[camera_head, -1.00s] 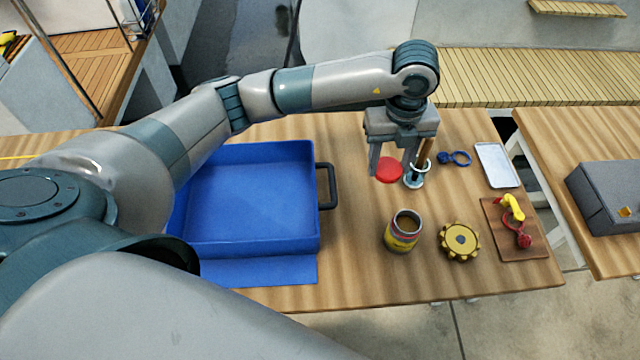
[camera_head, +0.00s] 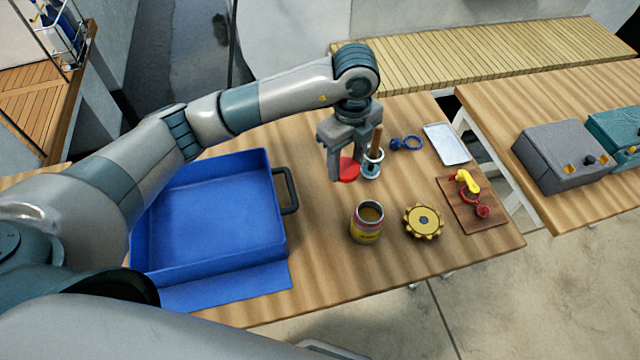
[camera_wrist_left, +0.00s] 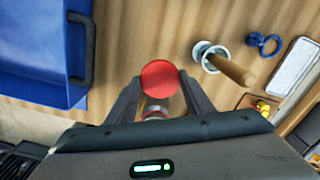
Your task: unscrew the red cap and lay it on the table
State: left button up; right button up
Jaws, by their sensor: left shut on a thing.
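My left gripper (camera_head: 349,167) is shut on the round red cap (camera_head: 347,172), above the table behind the jar. The cap also shows between the fingertips in the left wrist view (camera_wrist_left: 160,76). I cannot tell exactly how high it hangs. The open jar (camera_head: 366,226), with a yellow and pink label, stands upright on the wooden table (camera_head: 330,275). Its brown contents show through the uncovered mouth. The jar is partly hidden by the cap and gripper in the left wrist view (camera_wrist_left: 155,110). My right gripper is out of view.
A wooden-handled tool in a pale holder (camera_head: 372,165) stands just right of the gripper. A blue tray (camera_head: 270,215) is left. A yellow gear (camera_head: 424,222), blue ringed piece (camera_head: 406,143), white tray (camera_head: 447,144) and brown board (camera_head: 485,215) lie right. Bare table lies in front of the jar.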

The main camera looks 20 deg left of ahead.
aim_at(345, 168)
pick_arm(q)
notch_tip(345, 168, down, 5)
jog(key=shift+r+p, duration=0.15)
jog(key=shift+p, duration=0.6)
jog(key=shift+f, duration=0.55)
jog(key=shift+f, duration=0.15)
notch_tip(345, 168, down, 2)
jog(key=shift+f+p, duration=0.25)
jog(key=shift+p, duration=0.35)
jog(key=shift+f, duration=0.5)
jog(key=shift+f, duration=0.15)
jog(key=o, duration=1.2)
jog(key=shift+c, duration=0.2)
jog(key=shift+r, duration=0.25)
